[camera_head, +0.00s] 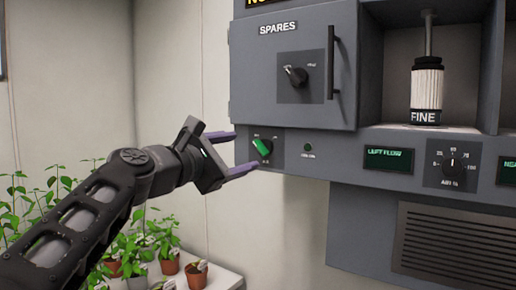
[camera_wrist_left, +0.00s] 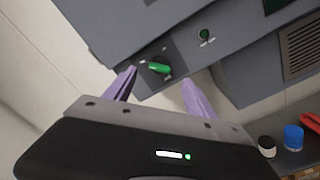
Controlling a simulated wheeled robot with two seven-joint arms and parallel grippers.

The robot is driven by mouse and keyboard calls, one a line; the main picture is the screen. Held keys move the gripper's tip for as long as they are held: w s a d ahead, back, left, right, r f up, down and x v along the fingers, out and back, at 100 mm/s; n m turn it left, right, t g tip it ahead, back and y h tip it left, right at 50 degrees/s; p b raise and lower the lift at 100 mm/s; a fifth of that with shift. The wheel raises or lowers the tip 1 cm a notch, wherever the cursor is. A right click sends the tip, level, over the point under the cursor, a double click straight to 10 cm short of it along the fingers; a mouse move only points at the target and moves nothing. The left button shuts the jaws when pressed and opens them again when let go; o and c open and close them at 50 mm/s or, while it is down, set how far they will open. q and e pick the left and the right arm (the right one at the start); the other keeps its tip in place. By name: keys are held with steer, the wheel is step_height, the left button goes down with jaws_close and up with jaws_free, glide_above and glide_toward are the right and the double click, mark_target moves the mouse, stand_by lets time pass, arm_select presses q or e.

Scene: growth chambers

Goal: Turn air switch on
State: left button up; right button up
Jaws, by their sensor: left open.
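The air switch (camera_head: 262,147) is a green rotary knob on a dark square plate, on the grey panel below the SPARES door. Its handle is tilted, with the upper end to the left. It also shows in the left wrist view (camera_wrist_left: 158,68), ahead of the fingers. My left gripper (camera_head: 236,153) is open, with purple fingers pointing at the panel just left of the knob. In the left wrist view the fingers (camera_wrist_left: 160,85) are spread with the knob beyond and between them, apart from it. A small round indicator (camera_head: 307,147) right of the switch looks dark green. My right gripper is not seen.
The SPARES door (camera_head: 290,100) has a black knob (camera_head: 296,76) and a vertical handle (camera_head: 332,62). Right are a LEFT FLOW display (camera_head: 389,159) and a dial (camera_head: 452,164). Potted plants (camera_head: 135,250) stand lower left. A blue-capped item (camera_wrist_left: 293,137) shows in the left wrist view.

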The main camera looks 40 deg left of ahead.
mark_target(260, 147)
arm_select(q)
steer(key=shift+w, duration=0.1)
steer(key=w+p, duration=0.2)
steer(key=w, duration=0.4)
steer(key=shift+w+a, duration=0.15)
steer(key=shift+w, duration=0.65)
steer(key=c, duration=1.4)
